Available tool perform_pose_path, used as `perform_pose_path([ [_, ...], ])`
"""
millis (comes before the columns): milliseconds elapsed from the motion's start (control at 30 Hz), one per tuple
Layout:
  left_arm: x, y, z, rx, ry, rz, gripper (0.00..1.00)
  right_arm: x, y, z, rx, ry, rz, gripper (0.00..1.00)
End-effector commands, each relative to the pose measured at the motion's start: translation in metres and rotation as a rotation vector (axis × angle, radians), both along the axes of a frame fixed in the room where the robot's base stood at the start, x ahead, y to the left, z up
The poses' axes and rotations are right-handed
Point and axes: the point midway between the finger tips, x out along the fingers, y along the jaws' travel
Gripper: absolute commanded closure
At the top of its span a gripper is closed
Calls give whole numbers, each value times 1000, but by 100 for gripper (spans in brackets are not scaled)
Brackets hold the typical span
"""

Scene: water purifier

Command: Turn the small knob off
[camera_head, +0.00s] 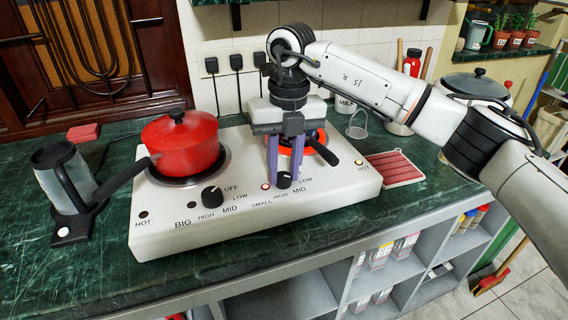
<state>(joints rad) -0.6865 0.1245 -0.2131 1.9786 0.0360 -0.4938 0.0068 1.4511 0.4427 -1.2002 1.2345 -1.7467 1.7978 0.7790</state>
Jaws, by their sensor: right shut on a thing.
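A white two-burner stove (258,224) stands on the dark green counter. My left gripper is not in view.
A red pot (181,146) with a black handle sits on the big burner, left of the gripper. The big knob (212,196) is at the front. A red ribbed mat (393,168) lies right of the stove.

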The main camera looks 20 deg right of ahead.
Motion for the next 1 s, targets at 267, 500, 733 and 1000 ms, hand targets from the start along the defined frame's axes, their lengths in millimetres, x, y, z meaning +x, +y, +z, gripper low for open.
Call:
perform_pose_path([
  [267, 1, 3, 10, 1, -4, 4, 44, 1, 0, 3, 0, 0, 263, 97],
  [500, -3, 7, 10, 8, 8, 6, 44, 1, 1, 2, 1, -2, 491, 97],
  [733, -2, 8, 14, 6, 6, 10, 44, 2, 1, 2, 0, -2, 710, 97],
  [1000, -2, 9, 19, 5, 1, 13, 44, 2, 2, 2, 1, -3, 966, 97],
])
